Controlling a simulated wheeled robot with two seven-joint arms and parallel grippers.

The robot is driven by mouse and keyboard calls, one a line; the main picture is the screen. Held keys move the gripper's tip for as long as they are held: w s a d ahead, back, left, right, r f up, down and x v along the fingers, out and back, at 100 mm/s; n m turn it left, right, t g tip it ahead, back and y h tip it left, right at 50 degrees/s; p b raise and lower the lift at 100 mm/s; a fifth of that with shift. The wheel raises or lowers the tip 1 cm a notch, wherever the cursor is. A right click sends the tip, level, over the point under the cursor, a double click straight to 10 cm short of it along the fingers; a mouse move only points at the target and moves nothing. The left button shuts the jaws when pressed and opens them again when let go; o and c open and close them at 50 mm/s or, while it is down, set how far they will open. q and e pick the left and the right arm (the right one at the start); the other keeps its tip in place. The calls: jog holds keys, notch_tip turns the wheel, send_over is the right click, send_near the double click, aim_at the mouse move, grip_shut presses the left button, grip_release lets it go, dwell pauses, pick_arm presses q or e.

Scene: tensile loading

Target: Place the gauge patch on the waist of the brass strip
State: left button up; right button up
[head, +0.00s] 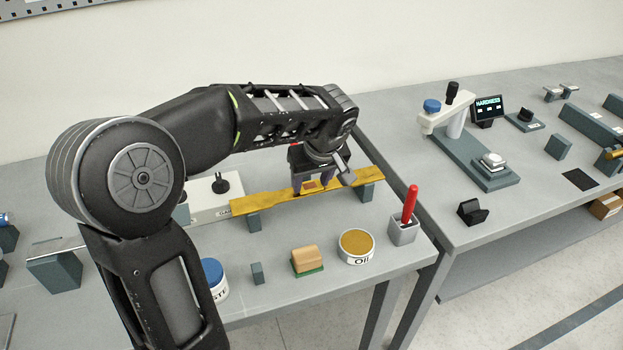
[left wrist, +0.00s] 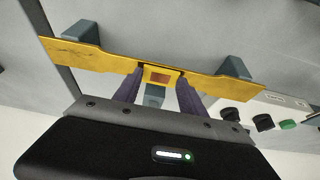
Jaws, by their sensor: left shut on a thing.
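The brass strip (head: 258,201) is a long yellow bar with a narrow waist, lying across two grey blocks; it also shows in the left wrist view (left wrist: 85,53). The gauge patch (left wrist: 160,78) is a small amber piece with a reddish-brown centre. My left gripper (head: 311,186) is shut on it, one dark finger on each side. The patch (head: 312,184) is at the strip's waist in both views. I cannot tell whether it touches the brass or is held just above. My right gripper is not in view.
A wooden-topped block (head: 306,259) on a green base, an oil tin (head: 356,245), a grey cup (head: 403,231) with a red-handled tool, and a blue-lidded jar (head: 213,275) stand in front of the strip. A white box with a black knob (head: 221,184) is behind it. A hardness tester stands at right.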

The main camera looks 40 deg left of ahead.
pick_arm(q)
jog(key=shift+f, duration=0.15)
jog(key=o, duration=1.3)
jog(key=shift+r, duration=0.2)
jog(key=v, duration=1.2)
jog(key=shift+b, duration=0.4)
